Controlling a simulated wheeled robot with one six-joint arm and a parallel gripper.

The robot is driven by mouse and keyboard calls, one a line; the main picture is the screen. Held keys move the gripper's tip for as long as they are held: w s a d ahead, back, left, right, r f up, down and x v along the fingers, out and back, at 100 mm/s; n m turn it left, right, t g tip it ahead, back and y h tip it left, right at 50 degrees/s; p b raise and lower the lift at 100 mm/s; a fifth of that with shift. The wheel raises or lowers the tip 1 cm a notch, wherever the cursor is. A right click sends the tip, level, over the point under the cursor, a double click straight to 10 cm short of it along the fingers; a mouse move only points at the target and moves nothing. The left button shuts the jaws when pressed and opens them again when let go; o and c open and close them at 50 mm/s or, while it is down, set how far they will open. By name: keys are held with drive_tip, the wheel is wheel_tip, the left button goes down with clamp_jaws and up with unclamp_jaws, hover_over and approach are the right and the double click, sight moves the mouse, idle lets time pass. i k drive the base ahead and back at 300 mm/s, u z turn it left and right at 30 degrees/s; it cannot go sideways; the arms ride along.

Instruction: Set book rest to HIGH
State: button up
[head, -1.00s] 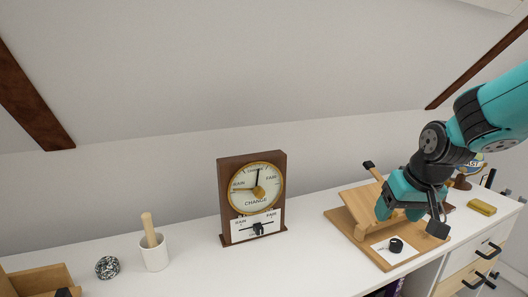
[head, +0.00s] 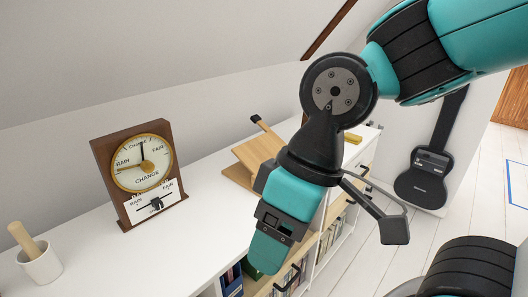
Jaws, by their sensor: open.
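The wooden book rest (head: 257,150) stands on the white desk, partly behind my arm. Its sloped panel and a black-tipped bar (head: 263,125) at its upper left show. Its lower front, where a black knob on a white label showed earlier, is hidden now. My gripper (head: 268,252) points down in front of the desk edge, apart from the book rest in the picture. It is open, with nothing seen in it. The gap between its fingers is not clearly visible.
A barometer (head: 140,172) with a small slider panel stands left on the desk (head: 195,225). A white mortar with pestle (head: 40,265) is at far left. Shelves with books (head: 232,280) lie below the edge. The sloped ceiling is low behind.

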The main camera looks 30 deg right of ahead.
sight(256, 151)
drive_tip(key=z, duration=0.4)
drive_tip(key=k, duration=0.5)
drive_tip(key=z, duration=1.05)
drive_tip(key=i, duration=1.05)
drive_tip(key=u, duration=1.05)
drive_tip(key=i, duration=0.6)
drive_tip(key=u, duration=0.7)
